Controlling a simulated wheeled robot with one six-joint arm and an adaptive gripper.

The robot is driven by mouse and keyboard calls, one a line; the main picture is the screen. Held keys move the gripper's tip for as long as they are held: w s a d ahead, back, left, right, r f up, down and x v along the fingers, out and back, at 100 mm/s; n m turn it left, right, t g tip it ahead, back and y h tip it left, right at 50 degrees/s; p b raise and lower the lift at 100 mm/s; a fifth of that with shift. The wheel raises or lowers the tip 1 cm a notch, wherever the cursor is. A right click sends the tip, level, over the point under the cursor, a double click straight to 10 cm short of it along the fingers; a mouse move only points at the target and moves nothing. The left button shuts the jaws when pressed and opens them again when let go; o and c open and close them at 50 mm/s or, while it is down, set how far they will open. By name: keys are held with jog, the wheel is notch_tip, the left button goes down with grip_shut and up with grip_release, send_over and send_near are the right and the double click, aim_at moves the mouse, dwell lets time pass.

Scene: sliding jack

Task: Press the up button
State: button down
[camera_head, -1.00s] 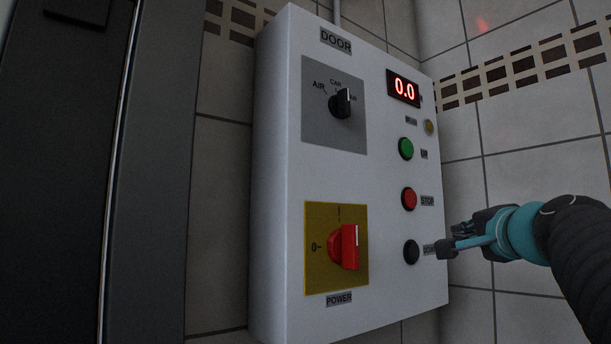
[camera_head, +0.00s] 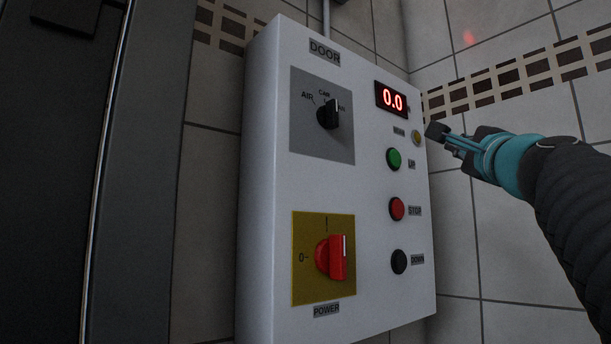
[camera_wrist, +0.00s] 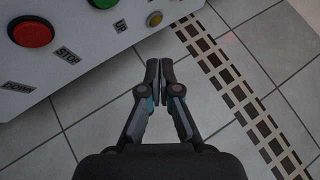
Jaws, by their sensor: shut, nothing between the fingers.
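The green up button (camera_head: 394,159) sits on the right part of the white control box, with an "UP" label to its right. In the wrist view the green button (camera_wrist: 103,3) is cut off by the top edge. My gripper (camera_head: 434,132) is shut and empty, to the right of the green button and slightly higher, near the small yellow light (camera_head: 417,138). In the wrist view my gripper's fingertips (camera_wrist: 159,70) are together, over the tiled wall beside the box. They appear apart from the green button.
Below the green button are the red stop button (camera_head: 397,209) and the black down button (camera_head: 399,262). A red digital display (camera_head: 393,98) reads 0.0. A black selector (camera_head: 328,114) and a red power switch (camera_head: 330,258) are on the left of the white box (camera_head: 262,200).

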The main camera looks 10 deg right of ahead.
aim_at(395, 158)
jog(key=w+a, duration=0.4)
jog(key=w, duration=0.3)
jog(key=shift+w+a, duration=0.25)
jog(key=shift+a, duration=0.1)
jog(key=shift+w, duration=0.1)
dwell(1.3)
jog(key=shift+w+a, duration=0.2)
jog(key=shift+w, duration=0.1)
